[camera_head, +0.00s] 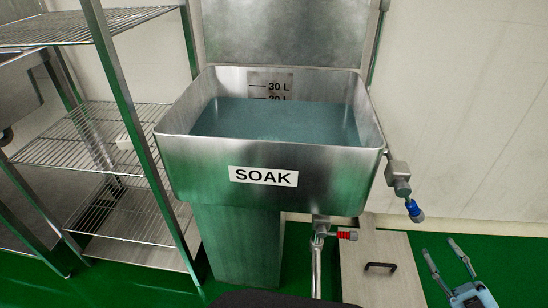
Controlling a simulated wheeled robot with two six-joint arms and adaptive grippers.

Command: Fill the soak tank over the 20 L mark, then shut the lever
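The steel soak tank (200,165) stands in the middle, with a SOAK label (263,176) on its front. Grey-blue water (275,122) lies in it. On the back wall the 30 L mark (278,86) is clear of the water; the mark below, seemingly 20 L, is partly cut by the waterline. A blue-handled lever (414,209) hangs angled down from a valve (398,178) at the tank's right side. A red-handled lever (347,235) sits on the pipe underneath. My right gripper (441,249) is open and empty at lower right, below and apart from the blue lever. My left gripper is out of view.
A wire shelf rack (100,140) stands close on the left of the tank. A pale panel with a dark handle (380,266) is at lower right, near my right gripper. A pale wall (470,110) is behind. Green floor (520,255) shows at the right.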

